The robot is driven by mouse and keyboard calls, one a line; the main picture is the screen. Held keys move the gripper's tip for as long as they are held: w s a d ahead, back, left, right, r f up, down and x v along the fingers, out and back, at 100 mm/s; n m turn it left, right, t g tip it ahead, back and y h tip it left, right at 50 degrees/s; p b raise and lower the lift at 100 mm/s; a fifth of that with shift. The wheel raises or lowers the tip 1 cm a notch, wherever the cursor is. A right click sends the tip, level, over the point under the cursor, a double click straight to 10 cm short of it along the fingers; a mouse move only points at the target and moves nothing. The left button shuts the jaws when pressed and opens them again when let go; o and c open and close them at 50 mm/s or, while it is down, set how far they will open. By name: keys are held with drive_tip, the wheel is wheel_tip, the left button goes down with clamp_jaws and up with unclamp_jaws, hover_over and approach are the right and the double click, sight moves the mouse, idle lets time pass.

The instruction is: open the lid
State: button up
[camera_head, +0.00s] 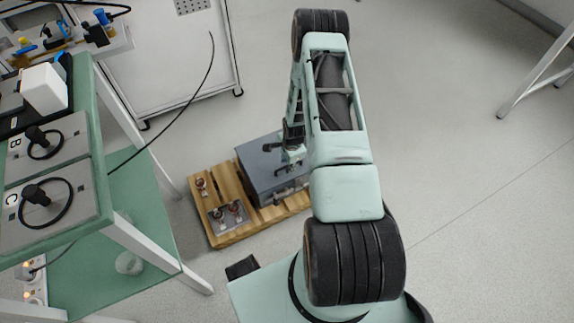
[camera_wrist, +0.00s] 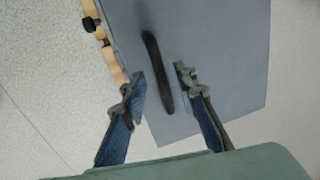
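A grey-blue box with a flat lid (camera_head: 258,163) sits on a wooden pallet (camera_head: 228,236) on the floor. In the wrist view the lid (camera_wrist: 225,50) fills the middle, with a dark curved handle (camera_wrist: 157,70) on it. My gripper (camera_wrist: 163,85) is open, with one finger on each side of the handle. Gaps show between the handle and both fingers, and I cannot tell how far the fingertips are above the lid. In the head view my gripper (camera_head: 283,157) is over the lid, and my arm hides the box's right part.
A metal plate with small fittings (camera_head: 230,217) lies on the pallet left of the box. A green-topped table (camera_head: 100,190) with panels stands at left, and a white cabinet (camera_head: 180,70) stands behind.

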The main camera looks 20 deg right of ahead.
drive_tip(key=shift+f, duration=0.2)
clamp_jaws()
drive_tip(key=shift+r, duration=0.1)
idle(0.4)
